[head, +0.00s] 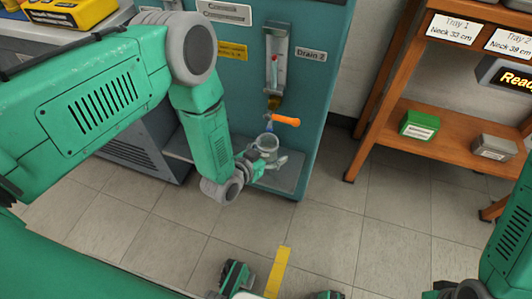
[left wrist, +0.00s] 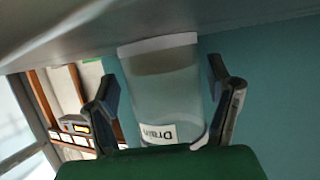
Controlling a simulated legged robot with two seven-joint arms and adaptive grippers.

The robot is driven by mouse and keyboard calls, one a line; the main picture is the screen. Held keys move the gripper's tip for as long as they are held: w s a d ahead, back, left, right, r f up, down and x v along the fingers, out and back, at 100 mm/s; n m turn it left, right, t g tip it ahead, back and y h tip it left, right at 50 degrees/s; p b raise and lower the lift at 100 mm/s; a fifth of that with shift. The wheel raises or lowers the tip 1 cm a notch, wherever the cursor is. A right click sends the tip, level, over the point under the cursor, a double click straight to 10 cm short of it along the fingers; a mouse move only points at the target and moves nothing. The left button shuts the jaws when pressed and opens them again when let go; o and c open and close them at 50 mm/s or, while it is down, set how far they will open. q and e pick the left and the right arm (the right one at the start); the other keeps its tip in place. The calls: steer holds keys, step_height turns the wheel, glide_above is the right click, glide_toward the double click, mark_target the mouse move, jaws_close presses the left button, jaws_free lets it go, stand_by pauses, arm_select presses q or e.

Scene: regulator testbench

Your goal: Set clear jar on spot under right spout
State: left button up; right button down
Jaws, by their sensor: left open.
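The clear jar (head: 267,144) stands upright on the grey ledge (head: 288,180) at the foot of the teal bench, below the right spout (head: 270,127) with its orange handle (head: 286,121). My left gripper (head: 267,164) is low at the jar's near side. In the left wrist view the jar (left wrist: 162,85) lies between the two open fingers of my left gripper (left wrist: 165,88), with a narrow gap on each side. That view is upside down, and the jar's base is by the ledge.
A "Drain 2" label (head: 311,55) is on the teal panel beside a gauge (head: 276,62). A wooden shelf (head: 455,135) with a green box (head: 419,125) and a grey box (head: 494,147) stands at the right.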

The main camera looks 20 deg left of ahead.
arm_select(q)
steer(key=v, duration=1.1)
steer(key=shift+s+a, duration=0.15)
steer(key=shift+s, duration=0.25)
steer(key=s+a+r+n+g+y+p, duration=0.1)
steer(key=s+a+r+g+p, duration=0.2)
steer(key=s, duration=0.4)
steer(key=s+a+r+n+g+y+p, duration=0.1)
steer(key=s+a+r+g+y+p, duration=0.1)
steer(key=s, duration=0.5)
steer(key=s+a+r+n+g+y+p, duration=0.1)
steer(key=s+a+r+g+p, duration=0.3)
steer(key=s+a+g+p, duration=0.1)
steer(key=shift+s+a+g+y+p, duration=0.15)
steer(key=shift+s+g+y+p, duration=0.25)
steer(key=shift+s+g, duration=0.6)
steer(key=shift+w, duration=0.15)
